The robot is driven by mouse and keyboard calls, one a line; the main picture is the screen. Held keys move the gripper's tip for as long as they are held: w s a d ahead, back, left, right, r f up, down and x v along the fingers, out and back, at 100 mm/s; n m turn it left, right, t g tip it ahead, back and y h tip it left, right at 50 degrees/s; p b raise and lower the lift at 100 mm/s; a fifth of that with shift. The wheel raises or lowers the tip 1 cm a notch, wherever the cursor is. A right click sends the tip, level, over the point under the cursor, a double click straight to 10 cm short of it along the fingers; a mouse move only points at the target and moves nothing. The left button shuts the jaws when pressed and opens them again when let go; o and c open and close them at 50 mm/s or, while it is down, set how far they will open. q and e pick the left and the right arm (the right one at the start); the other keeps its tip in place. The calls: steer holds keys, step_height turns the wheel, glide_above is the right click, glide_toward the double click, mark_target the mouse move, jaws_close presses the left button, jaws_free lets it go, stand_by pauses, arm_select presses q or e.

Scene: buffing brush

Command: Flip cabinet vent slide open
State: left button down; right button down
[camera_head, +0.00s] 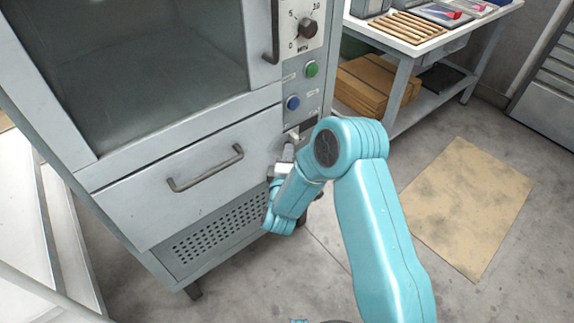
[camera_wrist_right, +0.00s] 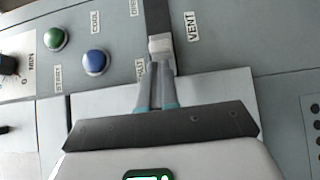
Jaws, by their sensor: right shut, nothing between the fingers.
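The vent slide shows in the right wrist view as a pale square knob (camera_wrist_right: 160,45) on a dark straight track (camera_wrist_right: 157,16), beside a "VENT" label (camera_wrist_right: 191,26). My right gripper (camera_wrist_right: 157,68) is shut and empty. Its fingertips are at the knob's near side, touching it or very close; I cannot tell which. In the head view my right gripper (camera_head: 289,152) is at the cabinet (camera_head: 150,178) front, below the buttons, and the arm partly hides the slide area. My left gripper is not in view.
A green button (camera_head: 312,69) and a blue button (camera_head: 292,103) sit above the gripper, with a dial (camera_head: 308,28) higher up. A drawer handle (camera_head: 205,168) sticks out to the left. A workbench (camera_head: 402,42) stands at right. A tan mat (camera_head: 468,205) lies on the floor.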

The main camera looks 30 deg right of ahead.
steer(key=shift+x, duration=0.85)
steer(key=d+b, duration=0.1)
steer(key=d, duration=0.7)
steer(key=shift+w+d+b, duration=0.3)
steer(key=shift+b, duration=0.1)
steer(key=shift+d+r, duration=0.1)
steer(key=shift+r, duration=0.05)
steer(key=shift+s, duration=0.1)
